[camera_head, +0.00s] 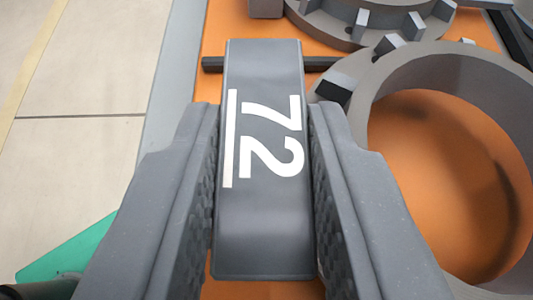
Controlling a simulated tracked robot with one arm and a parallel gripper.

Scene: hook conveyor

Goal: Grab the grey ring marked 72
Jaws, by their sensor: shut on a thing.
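The grey ring marked 72 (262,225) stands between the two jaws of my gripper (265,180). I see its dark grey outer band from above, with an underlined white 72 turned sideways on it. The textured jaw pads are against both sides of the band, and my gripper is shut on it. The ring's opening and its lower part are hidden from this view. I cannot tell whether it still touches the orange surface (225,30).
A large plain grey ring (385,80) lies close on the right, beside the right jaw. A toothed grey part (365,30) lies behind. A dark bar (212,64) is just behind the held ring. A grey edge (170,100) and pale floor (80,80) are on the left.

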